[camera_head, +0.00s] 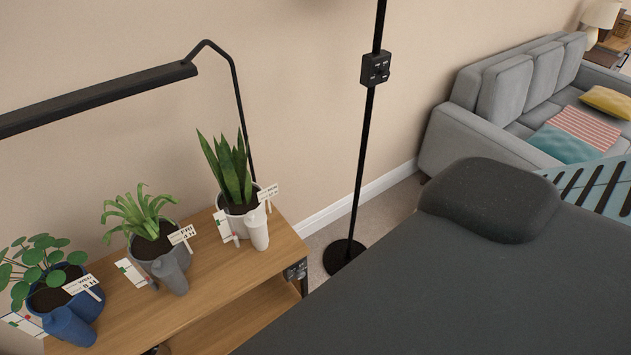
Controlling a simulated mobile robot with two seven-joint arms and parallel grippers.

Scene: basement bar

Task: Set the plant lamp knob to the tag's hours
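A black plant lamp (110,93) reaches over three potted plants on a wooden shelf. The plants are a round-leaved one in a blue pot (70,318), a spidery one in a grey pot (170,270) and an upright spiky one in a white pot (256,230). White tags stand in the blue pot (84,286), the grey pot (182,235) and the white pot (268,192); their print is too small to read surely. Neither gripper is in view.
A black floor pole (361,150) carries another small control box (375,68) and stands on a round base (345,256). Cards lie beside the pots. The wooden shelf (225,265) has bare top along its front. A grey sofa (500,95) stands at the upper right.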

